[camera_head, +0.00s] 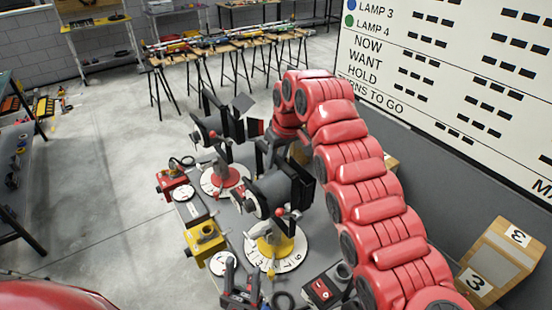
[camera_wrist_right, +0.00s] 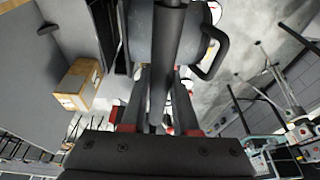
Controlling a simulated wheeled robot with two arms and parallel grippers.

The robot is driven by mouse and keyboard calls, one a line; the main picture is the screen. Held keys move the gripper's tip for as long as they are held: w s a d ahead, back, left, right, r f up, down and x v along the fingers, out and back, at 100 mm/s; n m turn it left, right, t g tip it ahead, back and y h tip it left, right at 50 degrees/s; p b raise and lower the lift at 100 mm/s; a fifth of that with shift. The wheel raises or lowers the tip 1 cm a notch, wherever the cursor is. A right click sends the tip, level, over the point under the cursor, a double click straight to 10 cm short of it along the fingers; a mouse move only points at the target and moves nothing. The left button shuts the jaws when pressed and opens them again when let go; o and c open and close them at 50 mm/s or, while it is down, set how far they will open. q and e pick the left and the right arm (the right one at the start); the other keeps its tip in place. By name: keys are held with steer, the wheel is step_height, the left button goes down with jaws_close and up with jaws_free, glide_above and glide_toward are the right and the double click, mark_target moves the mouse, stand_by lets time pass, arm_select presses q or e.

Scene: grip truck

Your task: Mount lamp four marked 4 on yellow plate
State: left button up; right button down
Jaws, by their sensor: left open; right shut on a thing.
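A yellow round plate (camera_head: 270,250) with a white numbered rim lies on the grey bench in the head view. A black lamp (camera_head: 272,192) stands upright over it; I cannot tell whether its foot is fully seated. No 4 mark can be read on it. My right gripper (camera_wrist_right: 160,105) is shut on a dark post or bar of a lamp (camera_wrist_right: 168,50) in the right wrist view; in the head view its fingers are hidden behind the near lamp.
A second black lamp (camera_head: 214,130) stands on a red plate (camera_head: 222,180) behind. A yellow box (camera_head: 205,239), red box (camera_head: 172,182) and black-red box (camera_head: 322,290) sit near the bench edges. A carton (camera_head: 502,262) marked 3 stands at right. My right arm covers the bench's right side.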

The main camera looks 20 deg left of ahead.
steer(key=c, duration=0.9)
jaws_free()
steer(key=shift+r, duration=0.15)
steer(key=o, duration=0.3)
steer(key=shift+s, duration=0.1)
steer(key=b+v, duration=0.2)
steer(key=v, duration=0.3)
steer(key=shift+d+r, duration=0.1)
steer(key=shift+r, duration=0.1)
steer(key=p+v, duration=0.7)
steer(key=v, duration=0.5)
steer(key=shift+f, duration=0.1)
